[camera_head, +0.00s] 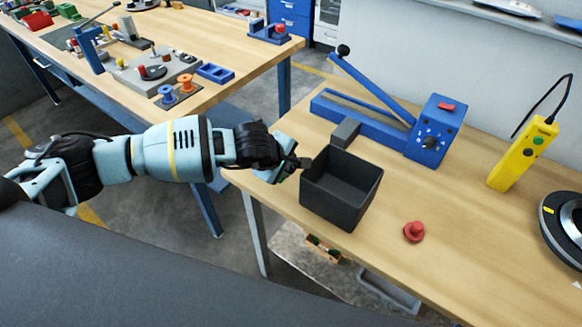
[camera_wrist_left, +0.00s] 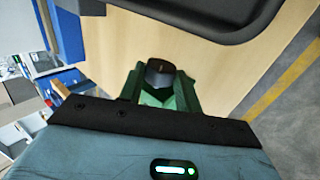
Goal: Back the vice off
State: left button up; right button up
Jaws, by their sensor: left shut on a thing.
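My left gripper (camera_head: 288,168) is at the left edge of the near bench, beside the dark open bin (camera_head: 350,205). In the left wrist view its green fingers (camera_wrist_left: 160,92) are shut on a small dark, round-ended thing (camera_wrist_left: 160,72). This thing shows only as a dark bit (camera_head: 304,162) at the fingertips in the head view, and I cannot tell whether it is part of a vice. No vice is clearly recognisable. A blue lever device (camera_head: 430,135) with a dial and red button stands behind the bin. My right gripper is not in view.
A red knob (camera_head: 413,231) lies right of the bin. A yellow button box (camera_head: 522,153) and a dark round device (camera_head: 568,222) stand farther right. The far bench (camera_head: 235,50) holds several tools and spools. Bare wood lies around the red knob.

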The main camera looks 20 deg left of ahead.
pick_arm(q)
jog(key=o, duration=0.6)
jog(key=shift+a, duration=0.1)
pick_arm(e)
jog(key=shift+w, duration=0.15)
pick_arm(q)
jog(key=shift+w, duration=0.1)
jog(key=shift+w+r+g, duration=0.1)
jog(key=shift+r+g, duration=0.05)
jog(key=shift+g, duration=0.25)
jog(key=shift+w+d+g+y+b, duration=0.1)
jog(key=shift+d+g+y+b, duration=0.15)
jog(key=shift+g, duration=0.35)
jog(key=shift+w+g+y+b, duration=0.1)
jog(key=shift+g+y, duration=0.25)
jog(key=shift+g, duration=0.25)
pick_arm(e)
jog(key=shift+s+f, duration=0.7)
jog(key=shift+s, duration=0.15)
pick_arm(q)
jog(key=shift+a, duration=0.1)
